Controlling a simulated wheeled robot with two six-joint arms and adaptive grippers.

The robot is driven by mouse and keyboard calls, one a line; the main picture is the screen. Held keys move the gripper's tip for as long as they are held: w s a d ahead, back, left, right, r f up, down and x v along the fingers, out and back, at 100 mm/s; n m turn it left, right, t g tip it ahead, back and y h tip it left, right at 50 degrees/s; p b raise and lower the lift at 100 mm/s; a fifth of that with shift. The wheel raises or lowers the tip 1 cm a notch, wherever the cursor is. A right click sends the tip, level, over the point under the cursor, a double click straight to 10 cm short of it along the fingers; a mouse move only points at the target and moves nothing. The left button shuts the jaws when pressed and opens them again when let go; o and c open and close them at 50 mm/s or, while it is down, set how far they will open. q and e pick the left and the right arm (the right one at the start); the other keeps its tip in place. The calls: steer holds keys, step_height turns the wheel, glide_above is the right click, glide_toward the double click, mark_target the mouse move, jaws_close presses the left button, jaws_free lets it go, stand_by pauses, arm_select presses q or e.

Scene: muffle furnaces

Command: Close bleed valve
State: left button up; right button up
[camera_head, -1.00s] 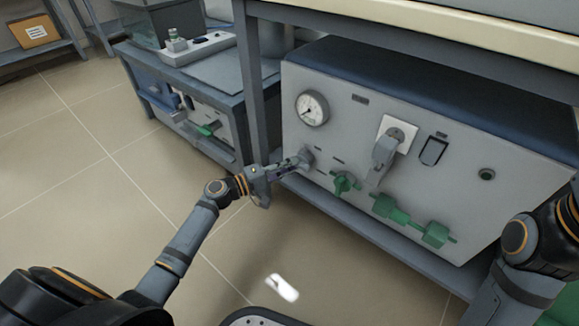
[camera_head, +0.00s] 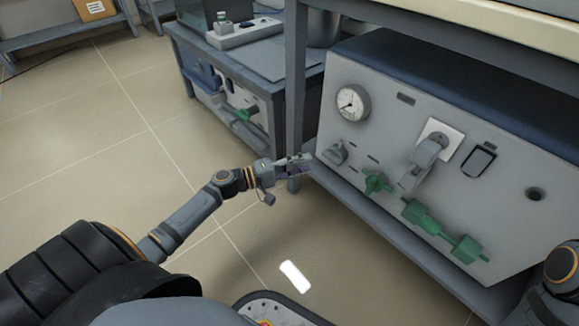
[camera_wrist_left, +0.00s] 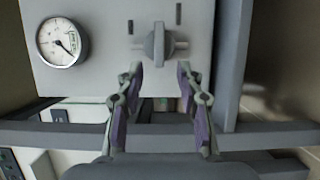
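A grey knob (camera_head: 335,153), which I take for the bleed valve, is on the left of the light grey panel, below the round gauge. In the left wrist view the knob (camera_wrist_left: 158,44) shows with its flat grip lengthwise in the picture. My left gripper (camera_head: 308,165) is just left of the knob in the head view, apart from it. In the wrist view its two fingers (camera_wrist_left: 160,75) are spread with nothing between them, pointing towards the knob. The labels are too small to read. My right gripper is out of view; only part of that arm shows.
Right of the knob are a green valve (camera_head: 375,183), a large grey handle (camera_head: 420,160) and more green fittings (camera_head: 428,220). A table leg (camera_head: 295,90) stands close behind the left gripper. The floor (camera_head: 150,200) is clear at left.

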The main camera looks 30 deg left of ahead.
arm_select(q)
steer(key=v, duration=0.5)
steer(key=shift+s+a, duration=0.15)
steer(key=shift+a, duration=0.05)
stand_by(0.5)
